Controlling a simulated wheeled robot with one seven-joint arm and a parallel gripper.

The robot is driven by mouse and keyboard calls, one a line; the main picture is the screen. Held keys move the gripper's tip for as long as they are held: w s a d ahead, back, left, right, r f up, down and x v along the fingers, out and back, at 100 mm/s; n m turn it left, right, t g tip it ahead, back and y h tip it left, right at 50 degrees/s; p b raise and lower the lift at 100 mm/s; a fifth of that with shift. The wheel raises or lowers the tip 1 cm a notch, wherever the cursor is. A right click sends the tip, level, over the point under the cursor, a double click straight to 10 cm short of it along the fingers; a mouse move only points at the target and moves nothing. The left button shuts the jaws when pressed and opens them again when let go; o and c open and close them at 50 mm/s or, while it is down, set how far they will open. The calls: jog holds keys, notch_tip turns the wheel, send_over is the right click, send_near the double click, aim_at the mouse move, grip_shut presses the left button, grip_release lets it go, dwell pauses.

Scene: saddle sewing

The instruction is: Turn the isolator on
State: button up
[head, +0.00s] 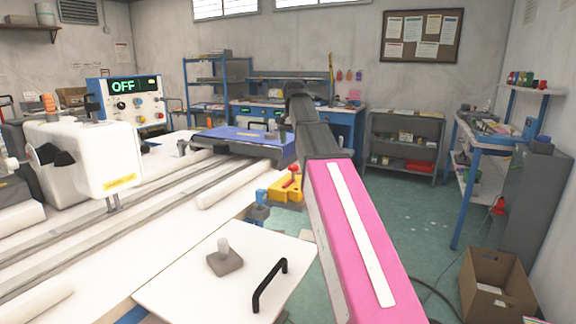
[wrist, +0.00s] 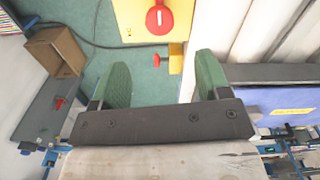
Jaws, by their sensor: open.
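The isolator is a yellow box (head: 283,192) at the edge of the white machine table, left of my arm in the head view. Its red handle (head: 292,178) stands up from it. In the wrist view the yellow box (wrist: 128,20) is at the top, with a round red knob (wrist: 159,20) bearing a white bar. A smaller red piece (wrist: 176,64) shows just below it, between the fingers. My gripper (wrist: 163,78) is open and empty, its two green-padded fingers apart, with the knob beyond their tips. The gripper is hidden or unclear in the head view.
A control panel (head: 128,100) reads OFF beside the white sewing machine (head: 85,158). A white board with a black handle (head: 270,284) lies in front. A cardboard box (head: 496,284) stands at right. A dark cable (wrist: 95,32) crosses the green floor.

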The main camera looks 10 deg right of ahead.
aim_at(293, 165)
notch_tip(293, 165, down, 10)
jog(key=shift+f, duration=0.1)
dwell(0.4)
jog(key=shift+c, duration=0.4)
jog(key=c, duration=1.2)
jog(key=shift+w, duration=0.15)
